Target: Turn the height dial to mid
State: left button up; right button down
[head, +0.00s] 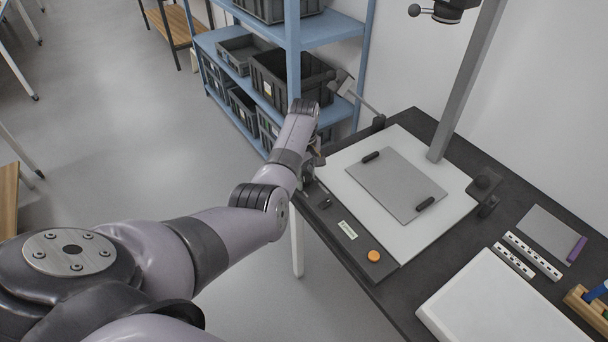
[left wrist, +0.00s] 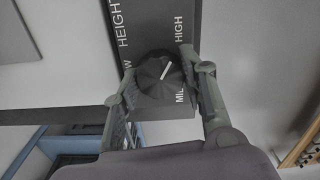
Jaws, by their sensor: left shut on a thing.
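The black round height dial (left wrist: 158,76) with a white pointer line sits on a dark panel (left wrist: 150,22) in the left wrist view. The panel reads HEIGHT, with HIGH at the upper right, MID at the lower right and LOW partly hidden at the left. The pointer slants up and right, between HIGH and MID and nearer to HIGH. My left gripper (left wrist: 158,68) is shut on the dial, one finger on each side. In the head view my left gripper (head: 308,177) is at the far-left end of the stand's control strip, mostly hidden by my arm.
The control strip (head: 340,238) carries an orange button (head: 374,256). A white board (head: 437,221) bears a grey plate (head: 388,188) with two black bars. A column (head: 466,80) rises behind. Blue shelving (head: 330,31) with crates stands close beyond my left arm.

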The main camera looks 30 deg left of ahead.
pick_arm(q)
jog(key=c, duration=0.4)
jog(key=shift+o, duration=0.2)
